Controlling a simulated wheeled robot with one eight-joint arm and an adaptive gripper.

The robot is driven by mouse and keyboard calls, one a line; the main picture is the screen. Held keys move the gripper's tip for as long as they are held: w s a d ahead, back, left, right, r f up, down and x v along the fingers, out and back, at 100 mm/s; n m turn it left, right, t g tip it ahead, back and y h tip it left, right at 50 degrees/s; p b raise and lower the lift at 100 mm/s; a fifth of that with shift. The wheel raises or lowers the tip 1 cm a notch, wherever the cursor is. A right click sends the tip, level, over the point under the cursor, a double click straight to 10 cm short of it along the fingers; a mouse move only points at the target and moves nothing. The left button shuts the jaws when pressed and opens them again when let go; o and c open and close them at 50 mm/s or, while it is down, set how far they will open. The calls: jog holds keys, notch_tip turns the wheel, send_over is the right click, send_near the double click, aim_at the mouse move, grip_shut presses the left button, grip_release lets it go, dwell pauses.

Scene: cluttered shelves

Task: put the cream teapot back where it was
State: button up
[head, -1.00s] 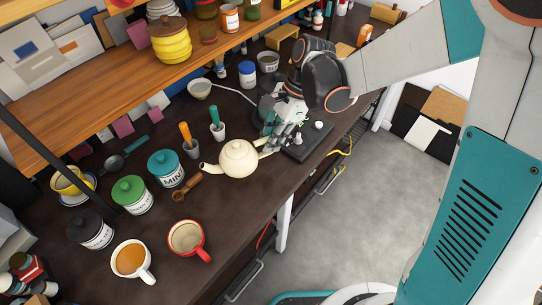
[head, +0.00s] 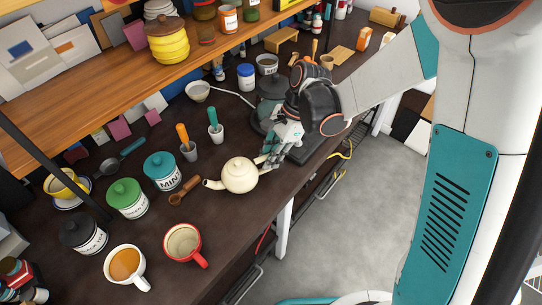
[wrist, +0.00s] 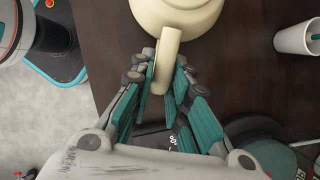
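The cream teapot (head: 239,176) is upright over the dark counter near its front edge, with its spout to the left. In the head view my gripper (head: 268,160) is at its right side, at the handle. In the wrist view the teapot body (wrist: 180,12) is cut off by the top edge, and its handle (wrist: 166,58) lies between the fingers of my gripper (wrist: 165,75), which look closed around it. I cannot tell whether the teapot's base touches the counter.
A dark scale-like device (head: 303,150) is behind my gripper. Bare counter (head: 235,215) shows in front.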

jog(key=shift+o, duration=1.4)
jog(key=shift+r, duration=0.1)
jog(key=p+v, duration=0.4)
jog(key=v, duration=0.8)
jog(key=s+d+r+n+t+h, duration=0.4)
jog(key=s+d+r+n+t, duration=0.5)
jog(key=s+d+n, duration=0.3)
jog(key=shift+s+d+r+n, duration=0.3)
jog(key=shift+s+d+r, duration=0.6)
jog(key=shift+s+d, duration=0.5)
jog(key=shift+w+d, duration=0.1)
